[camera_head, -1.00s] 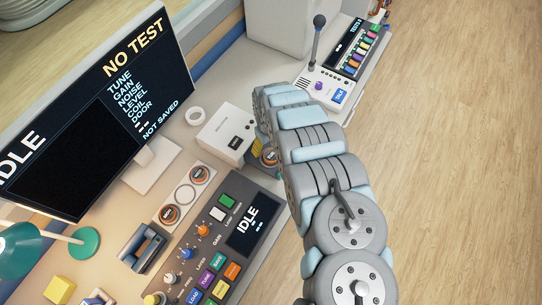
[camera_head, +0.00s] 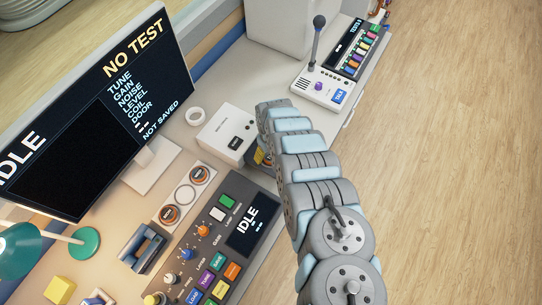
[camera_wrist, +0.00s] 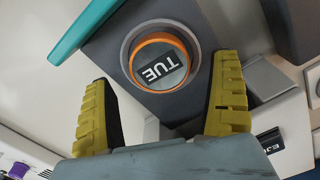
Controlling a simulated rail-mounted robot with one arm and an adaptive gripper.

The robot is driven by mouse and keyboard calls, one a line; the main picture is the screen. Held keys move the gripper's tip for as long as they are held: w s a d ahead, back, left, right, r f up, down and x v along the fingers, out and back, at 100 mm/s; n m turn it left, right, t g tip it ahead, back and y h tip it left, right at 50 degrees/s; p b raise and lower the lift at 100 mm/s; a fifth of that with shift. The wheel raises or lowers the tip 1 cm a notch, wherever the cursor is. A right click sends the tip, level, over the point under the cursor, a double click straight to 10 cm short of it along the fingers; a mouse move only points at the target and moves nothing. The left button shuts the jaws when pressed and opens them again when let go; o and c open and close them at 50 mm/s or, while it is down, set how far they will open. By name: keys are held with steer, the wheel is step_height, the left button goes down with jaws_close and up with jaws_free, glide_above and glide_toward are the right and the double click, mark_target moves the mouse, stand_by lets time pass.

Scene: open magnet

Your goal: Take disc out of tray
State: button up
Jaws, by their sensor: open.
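A round disc (camera_wrist: 160,62) with an orange rim and a grey face marked "TUE" lies in a round recess of the dark grey tray (camera_wrist: 106,56) in the wrist view. My gripper (camera_wrist: 163,68) is open, its two yellow fingers apart, with the disc between and just beyond their tips. I cannot tell whether either finger touches the disc. In the head view the tray is beside the white box (camera_head: 226,134), and my arm hides most of it and the disc.
A holder bears two orange-rimmed discs (camera_head: 199,174) (camera_head: 170,214) with an empty ring (camera_head: 184,194) between them. A control panel (camera_head: 215,240), a monitor (camera_head: 95,110) and a microphone unit (camera_head: 322,88) stand around on the desk. Open floor lies right.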

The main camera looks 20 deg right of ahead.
steer(key=shift+f, duration=0.95)
steer(key=c, duration=1.3)
steer(key=shift+r, duration=0.15)
steer(key=shift+r, duration=1.3)
steer(key=shift+s+a+r+p, duration=0.2)
steer(key=shift+r+p, duration=0.1)
steer(key=shift+r, duration=0.25)
steer(key=s+a+r+p, duration=0.2)
steer(key=s+r+p, duration=0.2)
steer(key=s+p, duration=0.1)
steer(key=s+a+r+p, duration=0.2)
steer(key=s+r+p, duration=0.3)
steer(key=s, duration=0.2)
steer(key=shift+s+a, duration=0.35)
